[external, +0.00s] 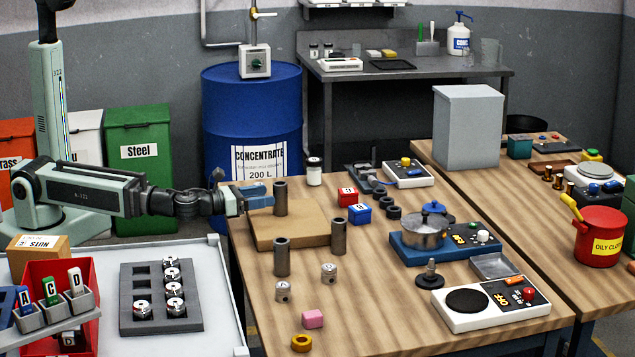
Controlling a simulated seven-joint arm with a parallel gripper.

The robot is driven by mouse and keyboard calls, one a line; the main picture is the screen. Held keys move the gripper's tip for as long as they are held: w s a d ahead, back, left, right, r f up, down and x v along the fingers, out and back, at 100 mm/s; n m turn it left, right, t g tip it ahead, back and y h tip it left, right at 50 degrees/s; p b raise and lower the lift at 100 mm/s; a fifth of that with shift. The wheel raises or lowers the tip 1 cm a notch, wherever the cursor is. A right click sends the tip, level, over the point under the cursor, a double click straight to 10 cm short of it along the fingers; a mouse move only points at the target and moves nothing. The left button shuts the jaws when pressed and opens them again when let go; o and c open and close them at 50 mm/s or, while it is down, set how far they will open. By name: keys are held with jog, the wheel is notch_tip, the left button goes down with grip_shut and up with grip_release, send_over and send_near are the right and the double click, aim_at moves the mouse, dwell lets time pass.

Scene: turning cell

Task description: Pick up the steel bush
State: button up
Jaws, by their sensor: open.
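My gripper (257,197) reaches in from the left, low over the table's left edge, pointing right. It is open, with its fingertips just left of the cylinder by the board. I cannot tell whether they touch it or are around it.
The wooden board (300,232) lies under the gripper's reach. Red and blue boxes (348,197) and a blue stand with a pot (424,236) are right. The blue drum (250,110) stands behind.

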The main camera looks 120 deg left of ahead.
jog(key=shift+d, duration=0.1)
jog(key=w+d+r+m+t+h, duration=0.15)
jog(key=w+d, duration=0.35)
jog(key=d, duration=0.5)
jog(key=w+d+r+t+h, duration=0.15)
jog(key=w+d, duration=0.25)
jog(key=d, duration=0.5)
jog(key=w+d+r+t+h, duration=0.15)
jog(key=w+d, duration=0.35)
jog(key=d, duration=0.5)
jog(key=n+g, duration=0.1)
jog(key=g, duration=0.6)
send_near(288, 262)
jog(key=shift+y, duration=0.35)
jog(key=a+f, duration=0.1)
jog(key=w+a+f, duration=0.1)
jog(key=a, duration=0.1)
jog(key=a+f, duration=0.1)
jog(key=shift+w+a+f, duration=0.2)
jog(key=shift+w+f, duration=0.05)
jog(key=shift+w, duration=0.1)
jog(key=shift+r+x, duration=0.2)
jog(key=shift+x, duration=2.45)
jog(key=shift+w, duration=0.15)
jog(key=shift+c, duration=0.4)
